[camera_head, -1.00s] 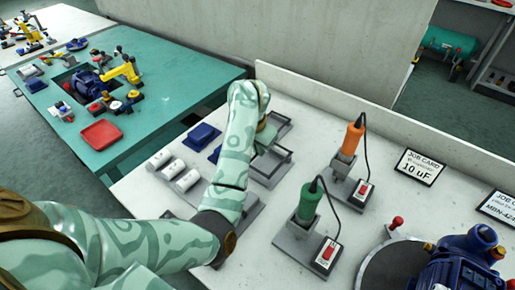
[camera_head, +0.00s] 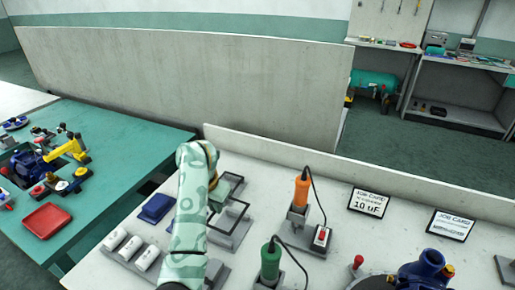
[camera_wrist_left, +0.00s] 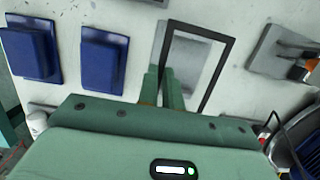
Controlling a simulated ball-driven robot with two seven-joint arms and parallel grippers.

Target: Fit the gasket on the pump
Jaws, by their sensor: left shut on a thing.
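My left gripper (camera_head: 219,198) is over the white bench, shut on the side bar of a thin black rectangular frame, the gasket (camera_head: 247,212). In the left wrist view, the fingers (camera_wrist_left: 163,92) pinch the gasket's (camera_wrist_left: 229,68) left bar, and a grey block shows through its opening. I cannot tell whether it touches the block. The blue pump (camera_head: 425,268) is at the lower right of the head view, partly cut off and well apart from the gasket. My right gripper does not show.
A green-handled tool (camera_head: 270,262) and an orange-handled tool (camera_head: 301,192) with cables stand between gasket and pump. Blue blocks (camera_wrist_left: 104,57), white cylinders (camera_head: 131,248) and another frame holder (camera_head: 233,182) are near my arm. Job cards (camera_head: 369,203) lie behind.

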